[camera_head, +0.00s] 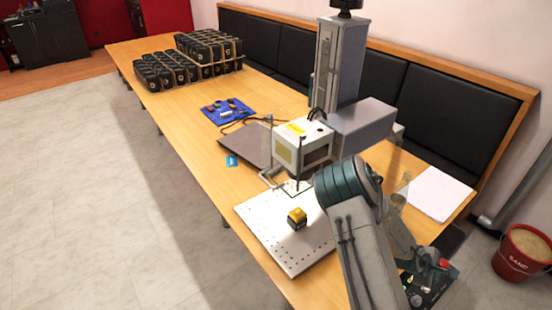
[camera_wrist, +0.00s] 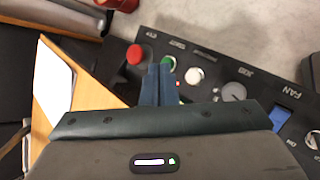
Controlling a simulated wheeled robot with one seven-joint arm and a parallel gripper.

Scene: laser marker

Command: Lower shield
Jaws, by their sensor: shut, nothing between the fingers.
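The laser marker's grey head (camera_head: 365,127) juts from an upright column (camera_head: 340,60). In front of it is a pale box-like housing (camera_head: 303,145) with tinted panes and a yellow label, which looks like the shield; it stands above the perforated work plate (camera_head: 265,225). A small yellow and black block (camera_head: 297,218) sits on the plate. My gripper's blue fingers (camera_wrist: 160,68) are together and empty in the wrist view. They are over the black control panel (camera_wrist: 215,65), by the green button (camera_wrist: 168,62), between the red button (camera_wrist: 134,54) and the white button (camera_wrist: 194,75). Contact cannot be told.
The panel also has a dial (camera_wrist: 233,91) and a blue switch (camera_wrist: 285,116). A white sheet (camera_head: 438,193) lies on the table right of my arm. A blue mat (camera_head: 228,111) and black container stacks (camera_head: 208,52) stand farther back. A red sand bucket (camera_head: 522,255) is on the floor.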

